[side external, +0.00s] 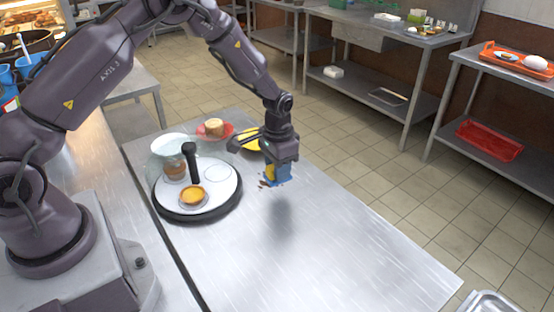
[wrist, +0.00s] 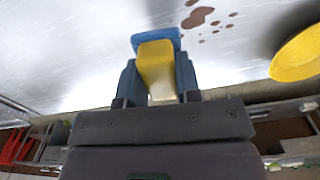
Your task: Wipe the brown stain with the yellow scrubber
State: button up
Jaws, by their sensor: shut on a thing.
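My gripper (side external: 279,172) is shut on the scrubber, whose body is yellow (side external: 270,172) with a blue pad at its end. The scrubber also shows in the wrist view, yellow body (wrist: 156,68) between the fingers and blue pad beyond them. The brown stain (side external: 264,183) lies on the metal table as several spots, just left of the scrubber. In the wrist view the stain (wrist: 197,17) is to the upper right of the blue pad. The scrubber is over the table beside the stain; whether the pad touches the surface I cannot tell.
A round white tray with a black rim (side external: 218,207) holds a small bowl of orange food (side external: 193,195) and a black upright handle. A yellow plate (side external: 251,141) sits behind my gripper. A red plate (side external: 222,136) carries a tan item. The table's front right is clear.

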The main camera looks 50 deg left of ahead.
aim_at(275, 195)
jog(key=shift+f, duration=1.95)
jog(key=shift+a+f, duration=0.5)
jog(key=shift+a, duration=0.05)
jog(key=shift+c, duration=0.3)
jog(key=shift+a+f, duration=0.1)
jog(key=shift+a, duration=4.4)
jog(key=shift+d, duration=4.95)
jog(key=shift+s+d, duration=0.15)
jog(key=shift+s, duration=0.1)
jog(key=shift+s+a, duration=0.15)
jog(key=shift+a, duration=5.05)
jog(key=shift+d, duration=5.2)
jog(key=shift+r, duration=4.1)
